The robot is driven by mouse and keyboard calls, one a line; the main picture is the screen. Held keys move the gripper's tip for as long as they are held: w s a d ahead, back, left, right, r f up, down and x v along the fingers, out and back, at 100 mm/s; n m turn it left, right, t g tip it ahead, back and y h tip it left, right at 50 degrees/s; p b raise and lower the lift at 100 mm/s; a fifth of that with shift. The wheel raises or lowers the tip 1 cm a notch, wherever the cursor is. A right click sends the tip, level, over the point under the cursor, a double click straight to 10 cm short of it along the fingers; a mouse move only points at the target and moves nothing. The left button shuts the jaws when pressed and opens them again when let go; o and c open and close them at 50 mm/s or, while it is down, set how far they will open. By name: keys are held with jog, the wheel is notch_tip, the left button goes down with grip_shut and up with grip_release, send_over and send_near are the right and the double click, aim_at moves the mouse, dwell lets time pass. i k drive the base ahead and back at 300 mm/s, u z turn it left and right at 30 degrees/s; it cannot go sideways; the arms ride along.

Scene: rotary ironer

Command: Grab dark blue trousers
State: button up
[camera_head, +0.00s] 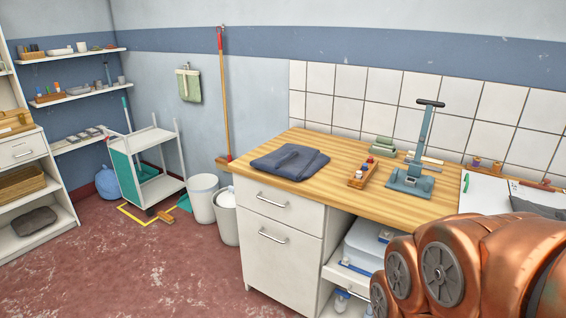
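The dark blue trousers (290,161) lie folded in a flat pile on the wooden worktop (340,195), near its left front corner. Nothing covers them. A copper-coloured part of my own arm fills the lower right corner. My gripper is not visible, so I cannot tell its state or what it holds.
A small wooden tray (359,179) with little bottles and a grey-blue press-like device (411,180) stand right of the trousers. White bins (203,198) and a trolley (146,165) stand on the floor to the left. The red floor in front is clear.

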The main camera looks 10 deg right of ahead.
aim_at(296, 163)
jog(key=u, duration=0.5)
jog(key=k, duration=0.65)
jog(key=u, duration=0.25)
jog(key=i, duration=1.4)
jog(key=u, duration=0.4)
